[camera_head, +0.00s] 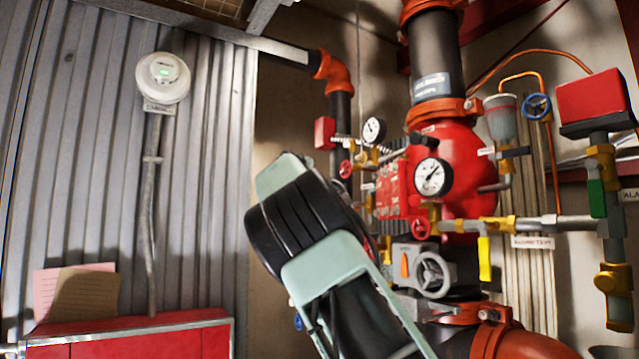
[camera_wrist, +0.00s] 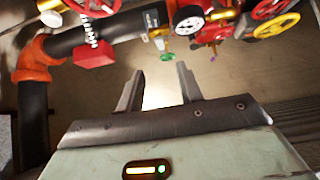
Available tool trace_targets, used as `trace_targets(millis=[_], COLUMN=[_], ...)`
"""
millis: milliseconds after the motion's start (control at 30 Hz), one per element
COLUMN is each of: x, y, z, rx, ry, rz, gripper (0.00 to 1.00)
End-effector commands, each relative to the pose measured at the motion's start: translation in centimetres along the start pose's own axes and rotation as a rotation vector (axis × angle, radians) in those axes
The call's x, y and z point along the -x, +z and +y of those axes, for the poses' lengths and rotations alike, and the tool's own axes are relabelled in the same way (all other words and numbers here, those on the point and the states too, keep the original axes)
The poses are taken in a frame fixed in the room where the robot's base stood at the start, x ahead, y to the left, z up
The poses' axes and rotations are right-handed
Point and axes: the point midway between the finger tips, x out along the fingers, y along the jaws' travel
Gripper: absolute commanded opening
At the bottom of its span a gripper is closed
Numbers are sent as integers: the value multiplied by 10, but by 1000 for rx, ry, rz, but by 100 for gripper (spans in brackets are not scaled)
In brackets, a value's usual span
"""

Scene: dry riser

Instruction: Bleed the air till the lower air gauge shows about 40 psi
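Two round white dial gauges show in the head view. The higher one (camera_head: 374,130) is on the small pipework at the left. The lower one (camera_head: 432,177) is in front of the red valve body (camera_head: 468,165); its needle leans up and right, but its numbers are too small to read. Small red handwheels (camera_head: 346,169) sit on the brass fittings near the gauges. In the wrist view, my gripper (camera_wrist: 158,88) is open and empty, its two fingers apart, with pipework beyond them. A white dial (camera_wrist: 189,22) shows there too. My arm hides the fingertips in the head view.
A grey handwheel (camera_head: 432,272) and a yellow lever (camera_head: 485,258) are right of my arm. A red cabinet (camera_head: 140,340) stands at the lower left, before a corrugated wall (camera_head: 205,200).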

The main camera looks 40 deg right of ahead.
Motion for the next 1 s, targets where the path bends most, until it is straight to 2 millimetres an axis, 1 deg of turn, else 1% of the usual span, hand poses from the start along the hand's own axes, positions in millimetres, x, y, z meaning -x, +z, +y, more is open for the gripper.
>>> trace_targets(millis=[33, 300, 500, 700, 833, 1000], x=[-12, -63, -96, -116, -122, -124], y=[2, 2, 2, 0, 0, 0], z=[7, 6, 5, 3, 1, -1], rx=[3, 2, 1, -1, -1, -2], ry=[-1, -1, -1, -1, -2, -2], rz=[-5, -3, -2, 0, 0, 1], gripper=[36, 36, 36, 36, 36, 36])
